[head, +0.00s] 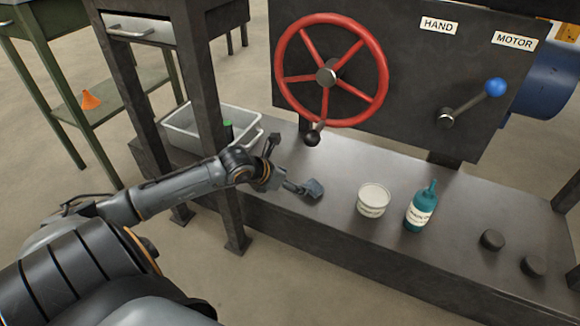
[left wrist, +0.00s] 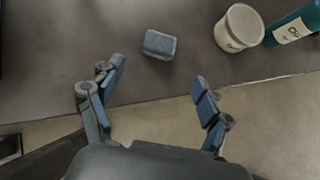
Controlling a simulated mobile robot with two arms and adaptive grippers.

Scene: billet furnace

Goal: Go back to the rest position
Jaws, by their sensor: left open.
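My left gripper (head: 288,166) is above the front edge of the dark bench, left of the middle of the head view. Its fingers are spread wide with nothing between them, which also shows in the left wrist view (left wrist: 158,77). A small blue-grey block (head: 315,188) lies on the bench just past the fingertips. In the left wrist view the block (left wrist: 160,44) is apart from both fingers. My right gripper is not in view.
A white tub (head: 373,199) and a teal bottle (head: 421,208) stand right of the block on the bench (head: 330,230). A red handwheel (head: 290,75) and a blue-knobbed lever (head: 470,102) are above. A grey bin (head: 184,136) and dark post (head: 222,190) are left.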

